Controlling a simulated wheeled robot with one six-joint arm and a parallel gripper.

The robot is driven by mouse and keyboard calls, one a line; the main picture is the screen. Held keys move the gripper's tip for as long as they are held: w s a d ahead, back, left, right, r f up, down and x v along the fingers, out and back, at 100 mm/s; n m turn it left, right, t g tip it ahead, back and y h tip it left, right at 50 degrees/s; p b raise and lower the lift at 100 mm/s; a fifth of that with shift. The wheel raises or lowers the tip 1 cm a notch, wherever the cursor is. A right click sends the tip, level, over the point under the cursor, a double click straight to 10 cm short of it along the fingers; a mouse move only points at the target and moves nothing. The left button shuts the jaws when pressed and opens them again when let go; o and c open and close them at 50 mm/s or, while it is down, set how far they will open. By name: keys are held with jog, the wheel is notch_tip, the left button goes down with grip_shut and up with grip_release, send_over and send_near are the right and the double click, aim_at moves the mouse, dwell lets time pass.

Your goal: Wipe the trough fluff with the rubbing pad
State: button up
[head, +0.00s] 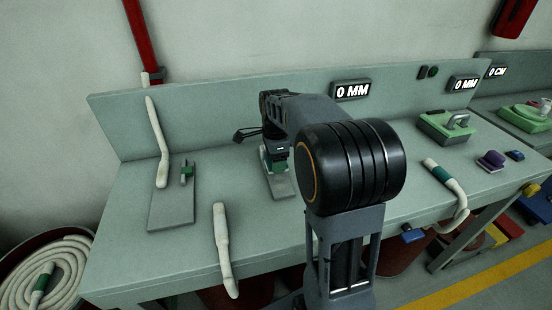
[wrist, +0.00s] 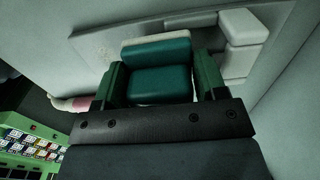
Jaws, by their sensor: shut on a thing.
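My gripper (wrist: 150,75) is shut on a teal and cream block (wrist: 160,83), which looks like the rubbing pad. The block sits between the two green fingers in the wrist view. In the head view my gripper (head: 277,163) is low over the middle of the bench, just above or at a grey plate (head: 283,188). I cannot tell whether the pad touches anything. My arm hides part of this spot. I cannot make out the trough or any fluff for certain.
The grey-green bench (head: 130,235) has a raised back panel. White hoses lie at its left (head: 157,140), front (head: 222,245) and right (head: 445,180). Another grey plate (head: 172,212) lies left. A green device (head: 446,128) and a purple item (head: 491,160) stand right.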

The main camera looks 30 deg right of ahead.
aim_at(284, 194)
jog(key=shift+f+b, duration=0.35)
jog(key=shift+f, duration=0.15)
jog(key=shift+s, duration=0.15)
jog(key=shift+s+a+r+b, duration=0.1)
jog(key=shift+s+a+b, duration=0.05)
jog(key=shift+s, duration=0.6)
jog(key=shift+s+a+b, duration=0.15)
jog(key=shift+s, duration=0.55)
jog(key=shift+s+a+f+b, duration=0.1)
jog(key=shift+s+a+b, duration=0.1)
jog(key=shift+s, duration=0.75)
jog(key=shift+s+a+f+b, duration=0.1)
jog(key=shift+s+a+b, duration=0.15)
jog(key=shift+s, duration=0.75)
jog(key=shift+s+a+f+b, duration=0.1)
jog(key=shift+s+a+b, duration=0.1)
jog(key=shift+s, duration=0.75)
jog(key=shift+s+f, duration=0.1)
jog(key=shift+s, duration=0.05)
